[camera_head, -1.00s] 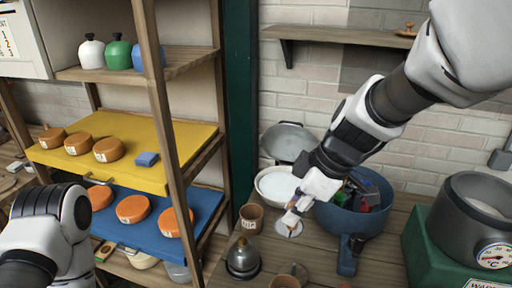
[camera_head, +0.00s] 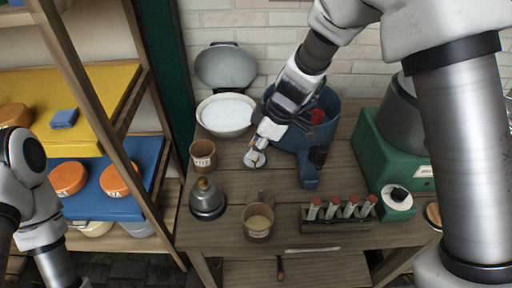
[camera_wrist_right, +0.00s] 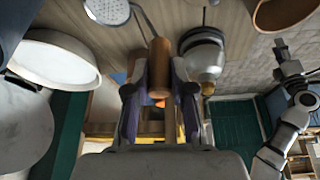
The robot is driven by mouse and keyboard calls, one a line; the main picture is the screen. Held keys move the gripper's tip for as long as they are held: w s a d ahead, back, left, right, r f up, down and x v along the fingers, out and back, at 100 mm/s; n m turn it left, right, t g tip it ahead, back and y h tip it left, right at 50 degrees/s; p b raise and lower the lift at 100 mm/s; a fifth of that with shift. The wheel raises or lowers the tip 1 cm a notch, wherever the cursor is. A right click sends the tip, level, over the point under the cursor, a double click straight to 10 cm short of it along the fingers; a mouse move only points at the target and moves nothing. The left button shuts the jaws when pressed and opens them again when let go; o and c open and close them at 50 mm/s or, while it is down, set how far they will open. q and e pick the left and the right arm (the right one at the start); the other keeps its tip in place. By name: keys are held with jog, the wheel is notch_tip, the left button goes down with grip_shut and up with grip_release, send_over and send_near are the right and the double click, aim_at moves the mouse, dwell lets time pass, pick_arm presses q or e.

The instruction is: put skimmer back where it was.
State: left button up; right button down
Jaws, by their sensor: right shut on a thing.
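The skimmer has a pale perforated disc (camera_head: 254,159) in the head view, low over the table beside the brown cup. The wrist view shows its disc (camera_wrist_right: 108,11), a thin bent metal rod and a brown wooden handle (camera_wrist_right: 159,65). My right gripper (camera_head: 260,146) is shut on that handle; its fingers flank it in the wrist view (camera_wrist_right: 159,95). In the head view the gripper hides much of the handle. I cannot tell whether the disc touches the table. My left gripper (camera_wrist_right: 287,68) shows small and dark in the wrist view, its jaws unclear.
Near the skimmer stand a white bowl (camera_head: 227,126), the brown cup (camera_head: 203,156), a bell-shaped metal vessel (camera_head: 207,200), a tan mug (camera_head: 257,228) and a blue pot (camera_head: 330,137). A tube rack (camera_head: 337,225) is at the front. The wooden shelf (camera_head: 92,85) is left.

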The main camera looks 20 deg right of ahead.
jog(key=shift+f+b, duration=0.3)
jog(key=shift+f, duration=0.25)
jog(key=c, duration=1)
grip_release()
jog(key=shift+r, duration=0.1)
jog(key=shift+r+p, duration=0.35)
jog(key=shift+p, duration=0.05)
jog(key=v, duration=1.1)
jog(key=shift+s+d+r, duration=0.2)
